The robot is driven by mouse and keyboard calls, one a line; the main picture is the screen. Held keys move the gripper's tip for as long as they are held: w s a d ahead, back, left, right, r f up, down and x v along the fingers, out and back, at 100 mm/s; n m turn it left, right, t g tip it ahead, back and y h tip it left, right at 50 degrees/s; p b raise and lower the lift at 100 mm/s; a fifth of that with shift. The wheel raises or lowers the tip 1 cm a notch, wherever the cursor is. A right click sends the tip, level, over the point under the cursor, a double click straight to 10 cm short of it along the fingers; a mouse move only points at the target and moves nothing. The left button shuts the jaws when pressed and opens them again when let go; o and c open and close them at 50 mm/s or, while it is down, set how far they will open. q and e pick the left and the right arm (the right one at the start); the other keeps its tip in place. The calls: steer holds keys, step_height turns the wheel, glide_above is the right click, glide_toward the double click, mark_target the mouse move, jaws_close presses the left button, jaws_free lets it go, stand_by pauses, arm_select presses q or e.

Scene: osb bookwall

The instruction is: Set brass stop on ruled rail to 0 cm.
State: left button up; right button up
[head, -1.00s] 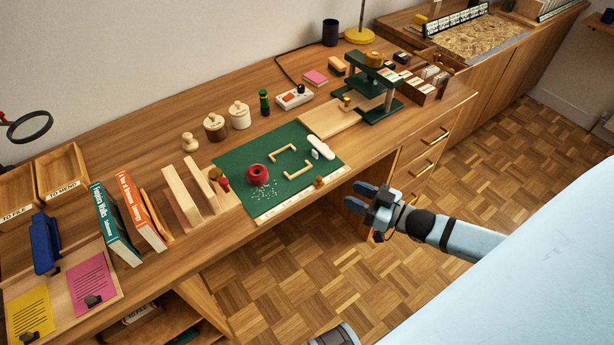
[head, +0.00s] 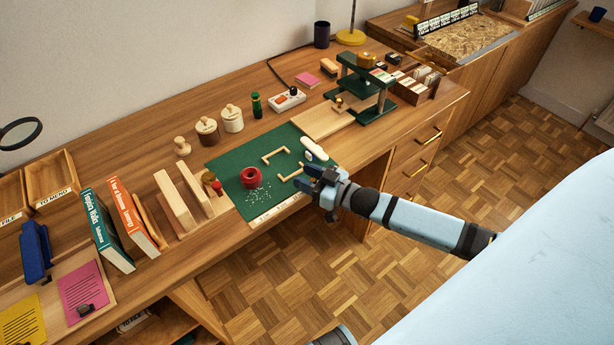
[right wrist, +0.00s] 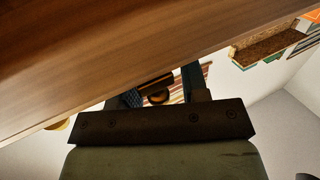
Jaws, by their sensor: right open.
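The ruled rail (head: 275,213) is a pale strip along the front edge of the green mat (head: 226,168). My right gripper (head: 308,179) is at the rail's right end, at the desk's front edge, and covers that end in the head view. The brass stop is hidden behind it there. In the right wrist view a brass-brown knob (right wrist: 158,96), probably the stop, shows between the open fingers of my right gripper (right wrist: 162,90). I cannot tell whether the fingers touch it. My left gripper is not in view.
On the mat are a red ring-shaped object (head: 251,178), white specks, wooden corner pieces (head: 275,155) and a white-topped tool (head: 314,149). Wooden uprights (head: 175,202) stand left of the mat, and a green press (head: 368,85) behind right. Floor in front of the desk is free.

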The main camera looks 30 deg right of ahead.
mark_target(258, 218)
jaws_close()
steer(key=a+p, duration=0.1)
steer(key=a, duration=0.4)
steer(key=a+p, duration=0.1)
steer(key=a, duration=0.3)
steer(key=s+a+p, duration=0.1)
steer(key=a, duration=0.4)
steer(key=shift+s+a, duration=0.1)
steer(key=shift+a, duration=0.2)
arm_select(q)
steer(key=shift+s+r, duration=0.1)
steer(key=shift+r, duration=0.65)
arm_select(e)
steer(key=shift+a, duration=0.15)
steer(key=shift+s, duration=0.1)
steer(key=shift+c, duration=0.9)
jaws_free()
steer(key=shift+o, duration=0.9)
steer(key=shift+a, duration=0.15)
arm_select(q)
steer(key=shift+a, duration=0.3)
